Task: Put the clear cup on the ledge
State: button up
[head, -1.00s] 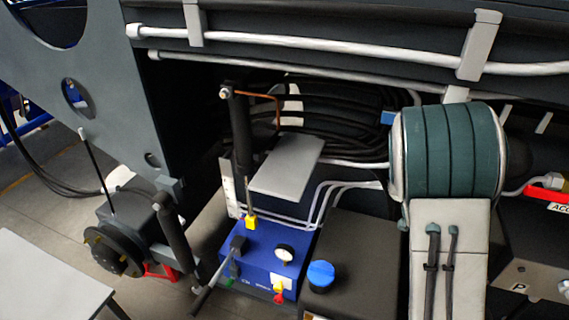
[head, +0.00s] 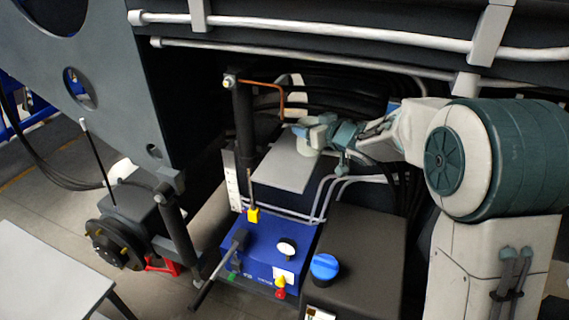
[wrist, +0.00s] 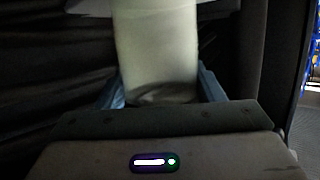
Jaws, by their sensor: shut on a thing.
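The clear cup (wrist: 157,50) fills the upper middle of the wrist view as a pale, see-through cylinder. My gripper (wrist: 160,90) is shut on it, with a bluish finger on each side. In the head view my gripper (head: 318,135) is at the far right part of the ledge (head: 283,170), a flat light-grey plate. I cannot tell whether the cup touches the ledge.
A blue box (head: 268,255) with a gauge, lever and coloured knobs stands below the ledge. A dark tank (head: 355,255) with a blue cap is beside it. A black upright cylinder (head: 242,135) with a copper pipe rises at the ledge's left. Dark hoses run behind.

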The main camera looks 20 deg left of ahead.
aim_at(282, 108)
jog(key=shift+n+g+y, duration=0.8)
jog(key=shift+n+g, duration=0.1)
jog(key=s+a, duration=0.1)
jog(key=s+a+p, duration=0.1)
jog(key=s+a, duration=0.1)
jog(key=s+a+r, duration=0.1)
jog(key=shift+s+a+p, duration=0.3)
jog(key=shift+s+p, duration=0.05)
jog(key=shift+s, duration=0.05)
jog(key=shift+n+g+y, duration=0.5)
jog(key=shift+n+g, duration=0.3)
jog(key=shift+g, duration=0.1)
jog(key=s+r, duration=0.1)
jog(key=r, duration=0.4)
jog(key=s+a+r, duration=0.1)
jog(key=r, duration=0.1)
jog(key=shift+s+r+b, duration=0.3)
jog(key=shift+s+r, duration=0.05)
jog(key=shift+s+f, duration=0.1)
jog(key=shift+f, duration=0.1)
notch_tip(282, 108, down, 9)
jog(key=shift+f+b, duration=0.1)
jog(key=shift+b, duration=0.85)
jog(key=shift+f, duration=0.1)
jog(key=o, duration=1.1)
jog(key=shift+c, duration=0.2)
jog(key=shift+d, duration=0.1)
